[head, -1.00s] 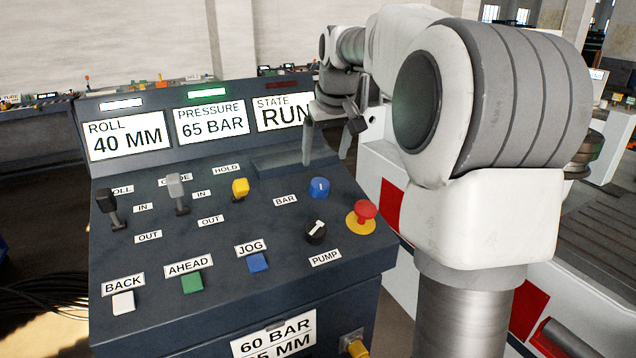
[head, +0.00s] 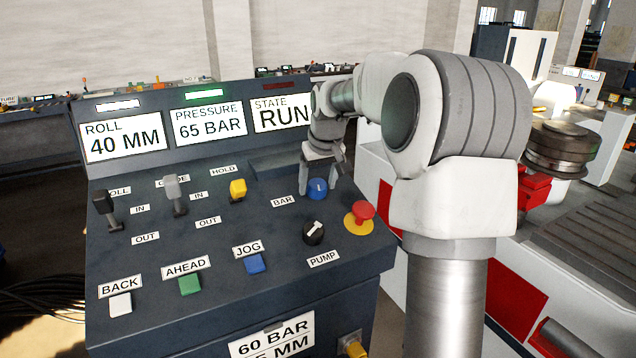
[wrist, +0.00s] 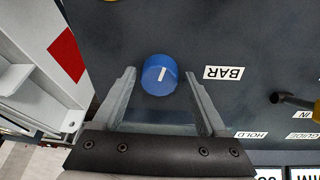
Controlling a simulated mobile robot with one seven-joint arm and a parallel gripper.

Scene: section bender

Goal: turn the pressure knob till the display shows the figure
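The blue pressure knob (head: 317,189), with a white pointer line, sits on the sloping panel beside the BAR label (head: 283,201). The pressure display (head: 209,123) reads 65 BAR. A plate on the front (head: 272,335) reads 60 BAR, with a partly cut-off MM line below. My gripper (head: 318,190) is open at the knob, pointing down. In the wrist view the blue knob (wrist: 160,75) shows between and just beyond the open fingertips (wrist: 160,72), with a gap on both sides. Whether the fingertips are level with the knob's height is hard to tell.
A red mushroom button (head: 363,211) on a yellow base and the black PUMP knob (head: 313,232) stand close to the blue knob. A yellow-topped lever (head: 238,190) is to the left. The roll display (head: 123,136) reads 40 MM; the state display (head: 282,115) reads RUN.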

